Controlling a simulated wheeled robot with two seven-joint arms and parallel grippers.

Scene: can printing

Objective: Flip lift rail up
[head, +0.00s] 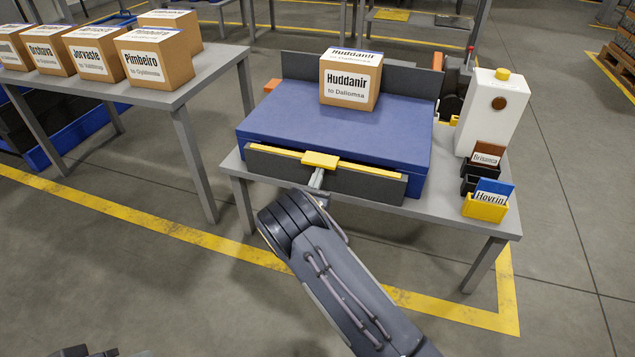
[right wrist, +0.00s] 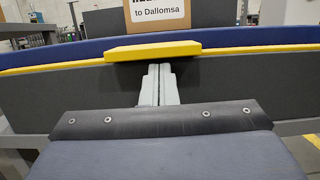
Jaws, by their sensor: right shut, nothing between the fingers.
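The lift rail (head: 270,172) is a dark grey bar along the front of the blue platform (head: 250,125), with a yellow top edge and a yellow tab (head: 320,159) at its middle. Its top edge lies below the platform's top surface. My right gripper (head: 318,178) is shut and empty, with its fingertips just below the tab. In the right wrist view the closed fingers (right wrist: 158,82) reach up to the tab's underside (right wrist: 152,50); I cannot tell whether they touch. A dark piece at the bottom left edge may be my left gripper (head: 75,352); its jaws are not clear.
A box marked Huddanir (head: 350,82) sits on the platform in front of a grey upright back panel (head: 300,66). A white dispenser (head: 490,115) and card holders (head: 485,208) stand at the right. Several boxes sit on the left table (head: 205,70).

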